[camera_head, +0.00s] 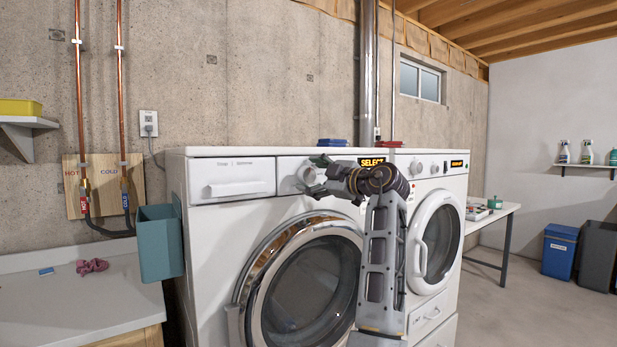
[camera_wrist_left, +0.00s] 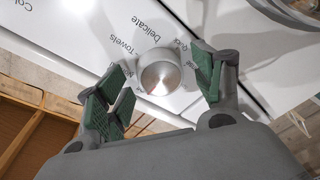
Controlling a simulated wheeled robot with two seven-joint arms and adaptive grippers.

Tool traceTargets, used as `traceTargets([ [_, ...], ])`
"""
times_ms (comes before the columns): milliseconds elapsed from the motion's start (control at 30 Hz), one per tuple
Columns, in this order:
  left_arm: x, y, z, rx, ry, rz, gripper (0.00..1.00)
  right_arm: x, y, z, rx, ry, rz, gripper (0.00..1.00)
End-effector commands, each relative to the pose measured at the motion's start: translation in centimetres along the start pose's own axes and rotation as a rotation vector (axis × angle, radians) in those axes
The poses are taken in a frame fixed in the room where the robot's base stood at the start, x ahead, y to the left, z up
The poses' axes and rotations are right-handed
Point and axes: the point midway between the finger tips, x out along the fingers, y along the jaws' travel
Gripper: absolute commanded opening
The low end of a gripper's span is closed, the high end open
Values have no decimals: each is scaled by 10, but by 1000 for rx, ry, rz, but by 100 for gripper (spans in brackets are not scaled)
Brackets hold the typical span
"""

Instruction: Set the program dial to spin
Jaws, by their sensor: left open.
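The program dial (camera_wrist_left: 160,77) is a round silver knob on the washer's white panel, with words such as "Delicate" and "Towels" printed around it. A small reddish mark shows near its lower edge in the wrist view; which word it points to I cannot tell. In the head view the dial (camera_head: 306,175) is partly covered by my left gripper (camera_head: 318,175). In the wrist view my left gripper (camera_wrist_left: 160,92) is open, with green finger pads on both sides of the dial; whether they touch it is unclear. The washer (camera_head: 212,230) shows a "SELECT" display. My right gripper is not in view.
A dryer (camera_head: 457,183) stands right of the washer. A teal bin (camera_head: 160,243) hangs at the washer's left side, beside a counter (camera_head: 50,300) with a pink cloth (camera_head: 91,266). A blue item (camera_head: 332,142) lies on top of the washer. A table (camera_head: 490,214) stands at the right.

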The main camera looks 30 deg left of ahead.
Motion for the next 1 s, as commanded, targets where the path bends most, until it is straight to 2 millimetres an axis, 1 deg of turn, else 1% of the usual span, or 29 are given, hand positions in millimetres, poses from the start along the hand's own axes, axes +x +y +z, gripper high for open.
traceTargets([
  [267,0,0,0,0,0,0,68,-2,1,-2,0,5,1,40],
  [300,0,0,0,0,0,0,66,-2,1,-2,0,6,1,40],
  [600,0,0,0,0,1,0,28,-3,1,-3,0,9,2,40],
  [667,0,0,0,0,1,0,22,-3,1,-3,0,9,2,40],
  [1000,0,0,0,33,5,4,22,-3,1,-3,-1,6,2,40],
])
